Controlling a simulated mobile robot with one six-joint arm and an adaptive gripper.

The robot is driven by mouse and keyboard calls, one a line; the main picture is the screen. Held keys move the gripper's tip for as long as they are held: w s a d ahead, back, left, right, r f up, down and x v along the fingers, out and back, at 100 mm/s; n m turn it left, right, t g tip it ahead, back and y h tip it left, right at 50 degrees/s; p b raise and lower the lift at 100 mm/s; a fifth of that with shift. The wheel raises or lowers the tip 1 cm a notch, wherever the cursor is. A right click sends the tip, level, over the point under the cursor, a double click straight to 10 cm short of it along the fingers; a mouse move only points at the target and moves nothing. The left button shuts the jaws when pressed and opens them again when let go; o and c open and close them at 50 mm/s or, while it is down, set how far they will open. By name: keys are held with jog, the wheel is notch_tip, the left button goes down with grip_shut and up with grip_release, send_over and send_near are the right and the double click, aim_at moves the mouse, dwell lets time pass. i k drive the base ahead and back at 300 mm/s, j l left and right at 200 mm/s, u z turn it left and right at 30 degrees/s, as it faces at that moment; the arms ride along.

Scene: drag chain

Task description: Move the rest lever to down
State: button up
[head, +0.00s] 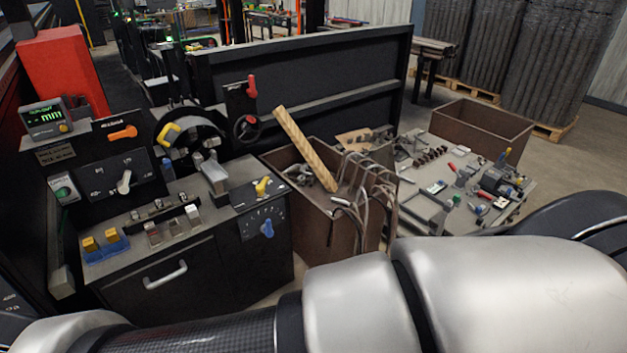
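Several levers show on the dark machine at the left, and their labels are too small to read, so I cannot tell which one is the rest lever. A red-handled lever (251,87) stands upright on a dark plate. An orange lever (122,133) lies nearly level on the upper left panel, above a white lever (125,183). A yellow lever (169,132) is tilted by the dark round housing. Another yellow lever (262,187) sits on the right-hand panel, above a blue knob (267,229). My arm crosses the bottom of the view; my gripper is out of view.
A brown bin (328,230) with a wooden beam (305,148) and hanging cables stands right of the machine. A tool-covered table (470,185) and another brown box (480,128) are farther right. A drawer handle (165,275) sticks out of the machine's front. Open floor (575,165) shows at the right.

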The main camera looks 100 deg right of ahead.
aim_at(260, 188)
jog(key=z, duration=2.85)
jog(key=i+u, duration=0.1)
jog(key=i, duration=0.55)
jog(key=i+l, duration=0.1)
jog(key=i, duration=0.6)
jog(key=i+u, duration=0.15)
jog(key=i, duration=0.5)
